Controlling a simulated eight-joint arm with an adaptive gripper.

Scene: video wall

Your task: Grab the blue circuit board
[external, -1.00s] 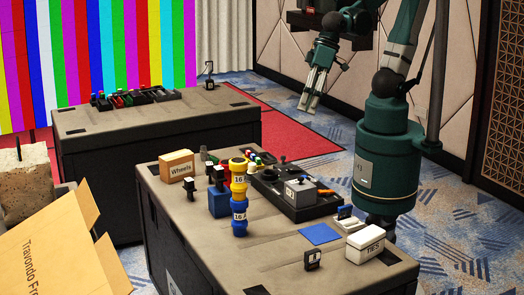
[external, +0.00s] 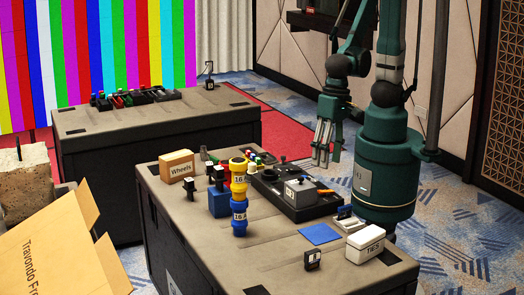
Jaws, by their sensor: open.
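The blue circuit board (external: 320,233) is a thin flat blue square. It lies flat on the near case top, toward its right side, between the black tray and the white box. My gripper (external: 322,162) hangs fingers-down behind the far edge of this case, above and beyond the board, clearly apart from it. Its fingers are open and nothing shows between them.
A black tray (external: 318,212) holding a grey box stands just behind the board. A white labelled box (external: 365,246) is to its right and a small black item (external: 312,260) in front. Yellow and blue connectors (external: 239,217) stand left.

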